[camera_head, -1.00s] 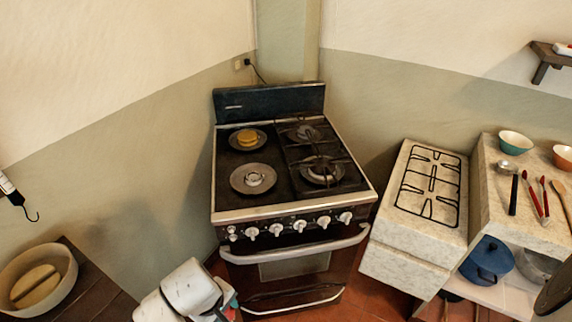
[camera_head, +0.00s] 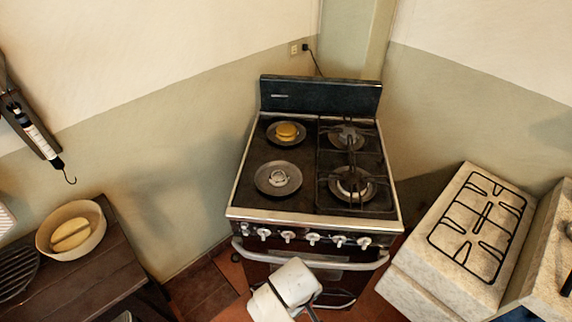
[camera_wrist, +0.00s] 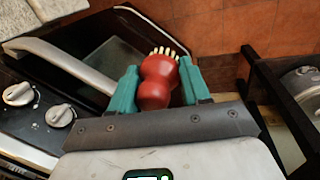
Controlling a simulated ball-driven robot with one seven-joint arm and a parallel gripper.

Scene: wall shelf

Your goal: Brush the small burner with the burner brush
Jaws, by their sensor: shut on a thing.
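The burner brush (camera_wrist: 156,94), with a red knobbed handle and pale bristles, is held between the teal fingers of my gripper (camera_wrist: 158,68) in the wrist view. The bristles point away from my wrist. The stove (camera_head: 276,213) stands in the middle of the head view. Its back left burner (camera_head: 286,131) has a yellow cap on a small plate. The front left burner (camera_head: 278,178) has a silver cap on a larger plate. Two burners at right, back (camera_head: 346,135) and front (camera_head: 352,184), sit under a black grate. My gripper is in front of the stove, apart from the burners.
The oven handle (camera_wrist: 70,66) and knobs (camera_wrist: 60,116) are close to my gripper at left in the wrist view. A loose grate (camera_head: 479,226) lies on the stone counter (camera_head: 436,248) at right. A bowl (camera_head: 94,240) stands on a dark table (camera_head: 98,268) at left.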

